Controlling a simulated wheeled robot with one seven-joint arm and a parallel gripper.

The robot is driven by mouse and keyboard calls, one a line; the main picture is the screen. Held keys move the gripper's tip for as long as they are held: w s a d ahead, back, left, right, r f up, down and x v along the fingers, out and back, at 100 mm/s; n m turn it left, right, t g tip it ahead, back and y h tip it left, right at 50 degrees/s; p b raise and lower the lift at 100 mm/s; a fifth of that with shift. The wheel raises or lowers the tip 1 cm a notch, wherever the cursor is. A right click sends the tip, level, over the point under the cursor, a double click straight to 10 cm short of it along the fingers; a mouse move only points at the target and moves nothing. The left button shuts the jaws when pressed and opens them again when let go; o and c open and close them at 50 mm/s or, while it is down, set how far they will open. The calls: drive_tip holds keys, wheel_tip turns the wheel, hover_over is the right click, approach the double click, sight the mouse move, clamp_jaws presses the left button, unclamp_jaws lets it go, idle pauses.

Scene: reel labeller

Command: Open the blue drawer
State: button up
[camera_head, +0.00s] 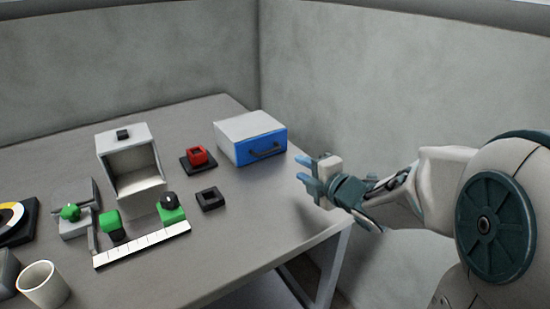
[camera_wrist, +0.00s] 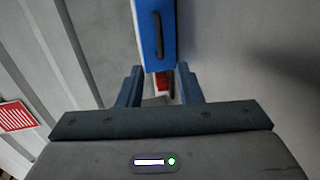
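The blue drawer (camera_head: 262,148) is the front of a small white box (camera_head: 247,126) at the table's far right. It has a dark bar handle (camera_head: 266,152) and looks shut. In the wrist view the blue drawer front (camera_wrist: 147,35) is ahead at the top, with its dark handle (camera_wrist: 159,36) upright in the picture. My gripper (camera_head: 302,172) is to the right of the box, apart from the handle. Its two blue fingers (camera_wrist: 156,88) are spread, with nothing held between them.
A red block on a black base (camera_head: 197,157) and a black square frame (camera_head: 210,198) stand left of the drawer box. A white open-fronted housing (camera_head: 128,160), green-based parts (camera_head: 172,214), a white ruled strip (camera_head: 140,244) and a white cup (camera_head: 43,284) lie further left. Grey walls stand behind.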

sight(271, 152)
drive_tip(key=b+x, duration=0.1)
drive_tip(key=x, duration=1.2)
drive_tip(key=shift+w+a+f, duration=0.1)
drive_tip(key=shift+w, duration=0.1)
clamp_jaws()
